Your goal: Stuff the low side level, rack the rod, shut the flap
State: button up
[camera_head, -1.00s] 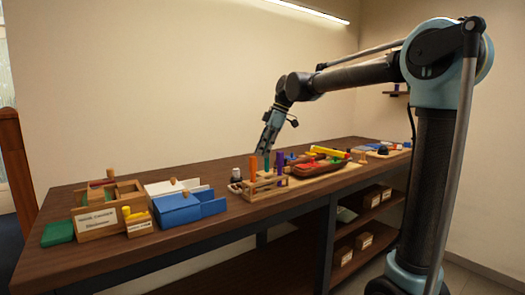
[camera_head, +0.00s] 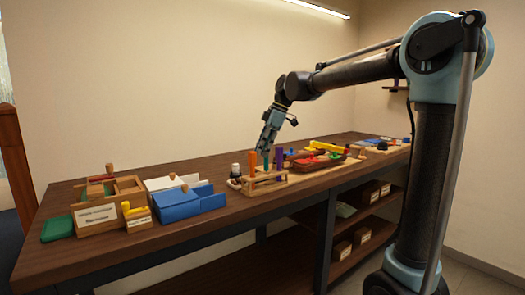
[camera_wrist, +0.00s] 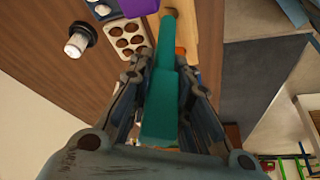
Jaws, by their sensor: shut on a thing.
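My gripper (camera_head: 264,151) is shut on a teal rod (camera_wrist: 165,85), which runs lengthwise between the fingers in the wrist view. In the head view the gripper points down over a small wooden rack (camera_head: 262,184). An orange rod (camera_head: 252,163) and a purple rod (camera_head: 279,157) stand upright at the rack. The teal rod's lower end is between them in that view; I cannot tell whether it is seated in a hole.
A black-capped white bottle (camera_wrist: 76,40) and a muffin-like tray (camera_wrist: 125,38) lie near the rack.

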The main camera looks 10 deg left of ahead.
jog(key=shift+f, duration=0.25)
jog(key=shift+f, duration=0.35)
jog(key=shift+f, duration=0.35)
jog(key=shift+f, duration=0.35)
jog(key=shift+f, duration=0.35)
jog(key=shift+f, duration=0.35)
jog(key=shift+f, duration=0.35)
jog(key=shift+f, duration=0.35)
jog(key=shift+f, duration=0.5)
